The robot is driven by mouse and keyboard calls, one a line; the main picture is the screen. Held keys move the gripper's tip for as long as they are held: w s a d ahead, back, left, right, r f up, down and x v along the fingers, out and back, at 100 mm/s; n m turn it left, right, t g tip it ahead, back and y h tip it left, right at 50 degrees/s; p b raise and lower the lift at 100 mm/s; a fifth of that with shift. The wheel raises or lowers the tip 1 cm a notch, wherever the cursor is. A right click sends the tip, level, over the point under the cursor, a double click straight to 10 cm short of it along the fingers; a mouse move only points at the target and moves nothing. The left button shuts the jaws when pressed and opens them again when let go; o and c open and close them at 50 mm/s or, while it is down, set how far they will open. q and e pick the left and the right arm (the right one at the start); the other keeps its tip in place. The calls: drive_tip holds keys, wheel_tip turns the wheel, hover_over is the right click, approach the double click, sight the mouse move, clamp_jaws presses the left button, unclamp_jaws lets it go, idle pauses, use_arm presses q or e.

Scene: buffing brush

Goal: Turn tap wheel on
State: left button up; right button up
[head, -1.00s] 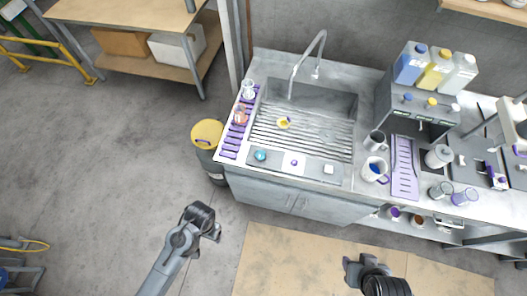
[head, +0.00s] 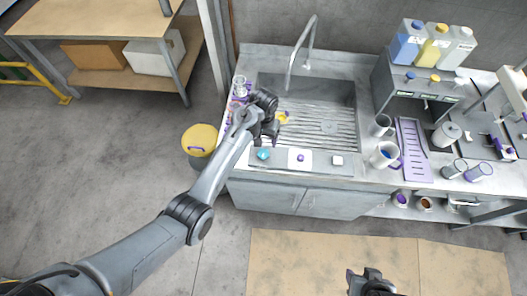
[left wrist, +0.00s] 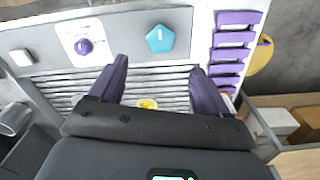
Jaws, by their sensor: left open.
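The front ledge of the sink (head: 348,130) carries a teal pentagonal knob (head: 263,154), a purple round knob on a white plate (head: 300,158) and a white square knob (head: 337,160). I cannot tell for sure which is the tap wheel. The tap (head: 310,42) rises at the sink's back. My left gripper (head: 268,130) is over the sink's left part, just behind the teal knob, open and empty. In the left wrist view the teal knob (left wrist: 160,38) and purple knob (left wrist: 84,46) lie beyond its purple fingers, apart from them. My right gripper (head: 368,280) is at the bottom; its jaws are unclear.
A yellow item (head: 282,117) lies in the sink. A purple rack (left wrist: 232,55) lines the sink's left side. A yellow-lidded bin (head: 200,138) stands left of the cabinet. Mugs (head: 384,154), a purple tray (head: 413,150) and bottles (head: 433,44) crowd the counter to the right.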

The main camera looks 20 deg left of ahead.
sight(263, 153)
use_arm(q)
wheel_tip(263, 153, down, 10)
drive_tip(key=shift+f+b, duration=0.1)
drive_tip(key=shift+b, duration=0.2)
idle(0.3)
drive_tip(key=c, duration=1)
drive_tip(key=shift+c, duration=0.2)
